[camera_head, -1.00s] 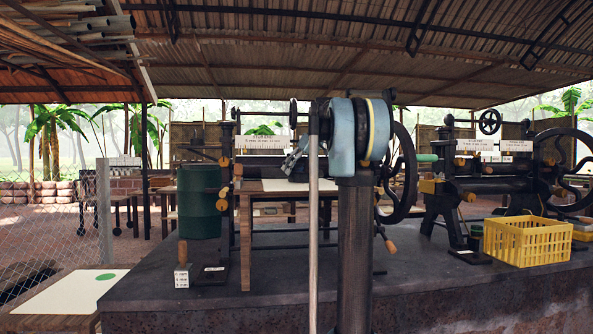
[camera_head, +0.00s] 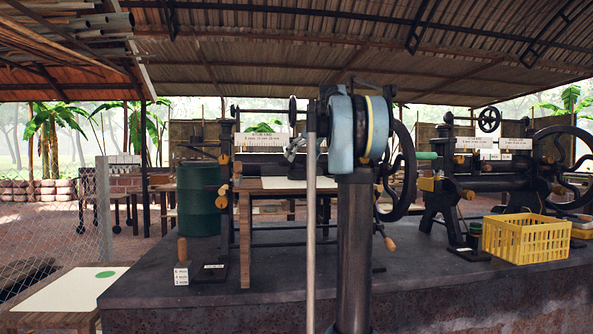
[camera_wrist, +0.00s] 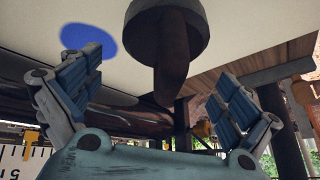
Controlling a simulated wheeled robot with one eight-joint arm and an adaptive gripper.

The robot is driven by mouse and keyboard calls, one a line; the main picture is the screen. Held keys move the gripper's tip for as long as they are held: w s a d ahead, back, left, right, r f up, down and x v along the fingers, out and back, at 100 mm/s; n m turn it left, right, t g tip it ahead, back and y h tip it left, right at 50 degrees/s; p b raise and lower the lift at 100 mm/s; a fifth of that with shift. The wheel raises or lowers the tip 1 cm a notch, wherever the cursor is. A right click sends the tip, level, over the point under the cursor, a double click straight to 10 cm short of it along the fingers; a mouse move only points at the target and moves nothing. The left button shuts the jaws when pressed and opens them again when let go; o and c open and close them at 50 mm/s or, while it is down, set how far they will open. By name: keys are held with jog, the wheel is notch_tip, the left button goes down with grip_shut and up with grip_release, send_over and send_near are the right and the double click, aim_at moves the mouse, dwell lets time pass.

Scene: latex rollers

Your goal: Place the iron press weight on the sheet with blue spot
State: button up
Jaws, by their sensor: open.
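In the wrist view, which looks inverted, a dark round iron press weight (camera_wrist: 168,36) with a tapered handle shows at top centre. Its broad end appears against the cream sheet (camera_wrist: 235,25); contact is unclear. The sheet's blue spot (camera_wrist: 91,40) is beside the weight in the picture, towards the left. My gripper (camera_wrist: 157,65) is open, its blue-padded fingers apart on either side of the handle, not visibly gripping it. In the head view my gripper (camera_head: 293,150) is above the central table's sheet (camera_head: 285,183), partly hidden by my arm; the blue spot is not visible there.
A sheet with a green spot (camera_head: 60,290) lies on a low table at lower left. A green drum (camera_head: 197,200) stands behind the wooden table. Roller machines (camera_head: 490,165) and a yellow crate (camera_head: 523,238) are to the right.

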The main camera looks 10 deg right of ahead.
jog(key=v, duration=0.8)
jog(key=shift+s+d, duration=0.1)
